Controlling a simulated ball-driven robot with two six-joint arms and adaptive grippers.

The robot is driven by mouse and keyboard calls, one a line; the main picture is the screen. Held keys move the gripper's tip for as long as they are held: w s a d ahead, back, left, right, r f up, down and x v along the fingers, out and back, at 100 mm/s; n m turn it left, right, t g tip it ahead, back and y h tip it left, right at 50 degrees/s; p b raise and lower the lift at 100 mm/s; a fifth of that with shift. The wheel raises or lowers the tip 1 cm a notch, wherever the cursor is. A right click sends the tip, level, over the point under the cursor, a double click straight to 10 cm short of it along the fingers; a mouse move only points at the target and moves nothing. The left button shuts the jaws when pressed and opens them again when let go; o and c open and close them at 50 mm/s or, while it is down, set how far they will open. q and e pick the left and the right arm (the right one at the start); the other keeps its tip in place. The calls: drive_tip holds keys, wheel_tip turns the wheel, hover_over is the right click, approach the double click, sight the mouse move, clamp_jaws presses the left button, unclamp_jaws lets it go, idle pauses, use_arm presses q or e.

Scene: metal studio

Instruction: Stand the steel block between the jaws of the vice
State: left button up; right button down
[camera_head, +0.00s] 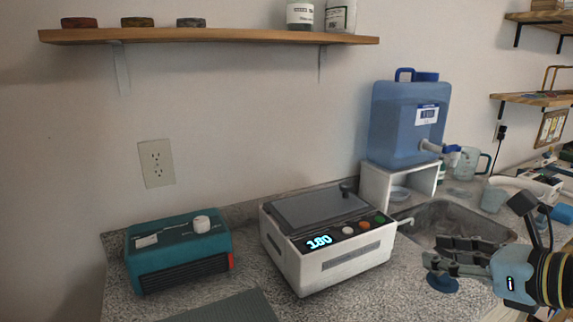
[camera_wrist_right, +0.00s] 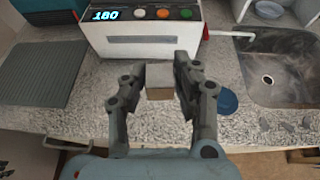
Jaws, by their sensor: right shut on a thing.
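My right gripper (camera_head: 432,262) reaches in from the right in the head view, over the counter beside the sink. The right wrist view shows its two fingers (camera_wrist_right: 160,92) closed on a small block (camera_wrist_right: 159,93), which I take to be the steel block. The block shows a plain brownish-grey face between the fingertips, and the fingers hide its sides. In the head view I cannot make out the block among the fingers. No vice shows in either view. My left gripper is not in view.
A white machine (camera_head: 342,269) reading 180 stands on the speckled counter, with a teal box (camera_head: 178,254) to its left. A ribbed grey mat (camera_wrist_right: 43,72) lies on the counter. A sink (camera_wrist_right: 278,75) and a blue disc (camera_wrist_right: 227,101) are near the gripper.

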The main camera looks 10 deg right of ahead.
drive_tip(key=w+a+r+n+g+y+b, duration=0.2)
drive_tip(key=w+a+n+y+b, duration=0.15)
drive_tip(key=b, duration=0.35)
use_arm(q)
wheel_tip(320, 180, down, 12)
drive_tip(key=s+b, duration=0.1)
drive_tip(key=b, duration=0.2)
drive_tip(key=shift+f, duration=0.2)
use_arm(e)
drive_tip(key=s+a+n+g+y, duration=0.2)
drive_tip(key=s+a+n, duration=0.1)
drive_tip(key=s+a, duration=0.2)
drive_tip(key=shift+a+f+g, duration=0.2)
drive_tip(key=shift+a+g, duration=0.2)
drive_tip(key=shift+a, duration=0.1)
